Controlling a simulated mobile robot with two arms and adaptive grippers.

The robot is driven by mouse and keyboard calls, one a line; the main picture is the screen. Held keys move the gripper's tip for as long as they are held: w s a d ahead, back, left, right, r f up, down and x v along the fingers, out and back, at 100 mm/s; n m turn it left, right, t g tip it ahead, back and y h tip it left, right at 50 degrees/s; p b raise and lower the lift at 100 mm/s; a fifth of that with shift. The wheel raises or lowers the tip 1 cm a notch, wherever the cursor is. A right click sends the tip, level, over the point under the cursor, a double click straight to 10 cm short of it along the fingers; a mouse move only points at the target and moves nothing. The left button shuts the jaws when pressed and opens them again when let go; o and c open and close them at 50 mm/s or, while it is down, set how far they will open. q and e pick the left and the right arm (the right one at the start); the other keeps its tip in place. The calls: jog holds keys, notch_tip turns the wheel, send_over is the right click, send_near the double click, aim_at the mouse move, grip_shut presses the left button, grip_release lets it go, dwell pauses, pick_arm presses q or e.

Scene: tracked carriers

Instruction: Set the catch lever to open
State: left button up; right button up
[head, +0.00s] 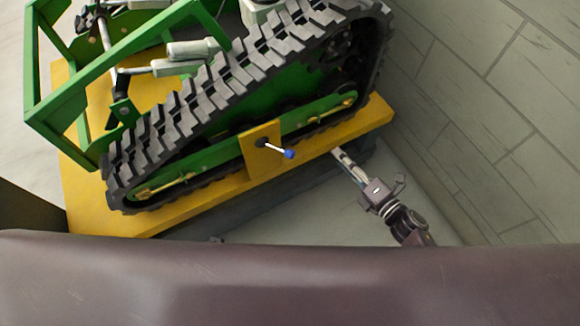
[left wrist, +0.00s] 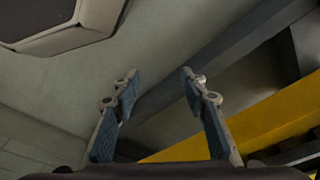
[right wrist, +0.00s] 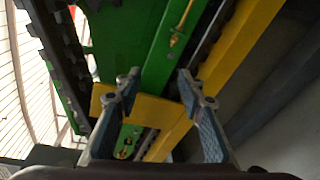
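The catch lever (head: 278,149) is a thin light rod with a blue knob. It sticks out from a yellow plate (head: 258,163) on the side of the green tracked carrier, pointing right and slightly down in the head view. My right gripper (head: 340,156) is right of the blue knob and apart from it. In the right wrist view (right wrist: 158,78) its fingers are open and empty, with the yellow plate (right wrist: 152,111) beyond them; I cannot make out the lever there. My left gripper (left wrist: 158,80) is open and empty in its wrist view and does not show in the head view.
The carrier's black track (head: 215,98) and green frame (head: 64,122) stand on a yellow platform (head: 185,214). The platform's edge also crosses the left wrist view (left wrist: 265,122). Tiled floor (head: 500,110) on the right is clear.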

aim_at(294, 155)
jog(key=s+a+r+n+g+y+b, duration=0.1)
jog(key=a+n+g+y+b, duration=0.1)
jog(key=n, duration=0.3)
jog(key=s+a+r+n+g+y+b, duration=0.1)
jog(key=a+r+n+y+b, duration=0.1)
jog(key=n, duration=0.4)
jog(key=s+a+r+n+g+y+b, duration=0.1)
jog(key=a+n+g+y+b, duration=0.1)
jog(key=a+n, duration=0.3)
jog(key=shift+s+r+n+g+y+b, duration=0.2)
jog(key=shift+r+n+g+y+b, duration=0.1)
jog(key=shift+n+y+b, duration=0.35)
pick_arm(q)
jog(key=w+r, duration=0.2)
jog(key=shift+w+d+t, duration=0.15)
jog(key=shift+w+t, duration=0.15)
jog(key=shift+w, duration=0.1)
pick_arm(e)
jog(key=x, duration=0.7)
jog(key=shift+f, duration=0.15)
jog(key=shift+c, duration=0.3)
jog(key=shift+d, duration=0.1)
grip_shut()
